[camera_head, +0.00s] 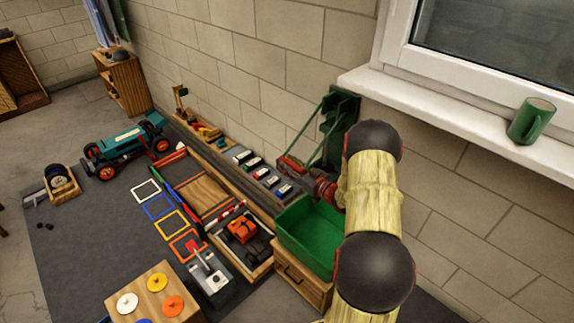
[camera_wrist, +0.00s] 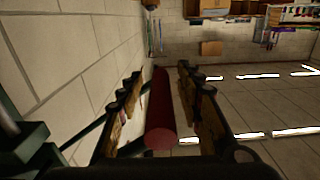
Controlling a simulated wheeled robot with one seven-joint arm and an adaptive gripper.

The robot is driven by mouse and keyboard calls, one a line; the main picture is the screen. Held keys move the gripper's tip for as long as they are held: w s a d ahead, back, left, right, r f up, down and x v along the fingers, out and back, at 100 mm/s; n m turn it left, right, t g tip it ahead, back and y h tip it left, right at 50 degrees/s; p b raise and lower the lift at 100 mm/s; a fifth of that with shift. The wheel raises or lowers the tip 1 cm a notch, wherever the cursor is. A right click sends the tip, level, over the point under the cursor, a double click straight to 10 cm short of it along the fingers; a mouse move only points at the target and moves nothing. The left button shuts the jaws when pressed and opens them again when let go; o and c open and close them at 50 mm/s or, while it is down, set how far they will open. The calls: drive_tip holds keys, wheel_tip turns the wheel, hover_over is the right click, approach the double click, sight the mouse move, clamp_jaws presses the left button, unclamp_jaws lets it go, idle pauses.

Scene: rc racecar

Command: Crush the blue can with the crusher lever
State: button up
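The dark green crusher (camera_head: 341,112) stands against the wall, partly behind my arm. Its thin green arms slope down to the left toward my gripper (camera_head: 288,164). In the wrist view, a dark red cylindrical bar (camera_wrist: 160,112), apparently the lever's handle, lies between the two fingers of my gripper (camera_wrist: 158,78). Gaps show on both sides of the bar, so the gripper looks open around it. Dark green crusher parts (camera_wrist: 32,142) show at the lower left of the wrist view. I cannot make out the blue can in either view; my arm hides part of the crusher.
A green bin (camera_head: 309,238) sits on a wooden drawer box (camera_head: 300,282) below my gripper. A rail with several small blocks (camera_head: 262,172) runs along the wall. A green mug (camera_head: 531,121) stands on the windowsill (camera_head: 450,110). A toy racecar (camera_head: 125,142) is at the left.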

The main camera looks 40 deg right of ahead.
drive_tip(key=shift+w, duration=0.2)
drive_tip(key=shift+c, duration=0.7)
drive_tip(key=c, duration=0.7)
drive_tip(key=shift+r, duration=0.1)
clamp_jaws()
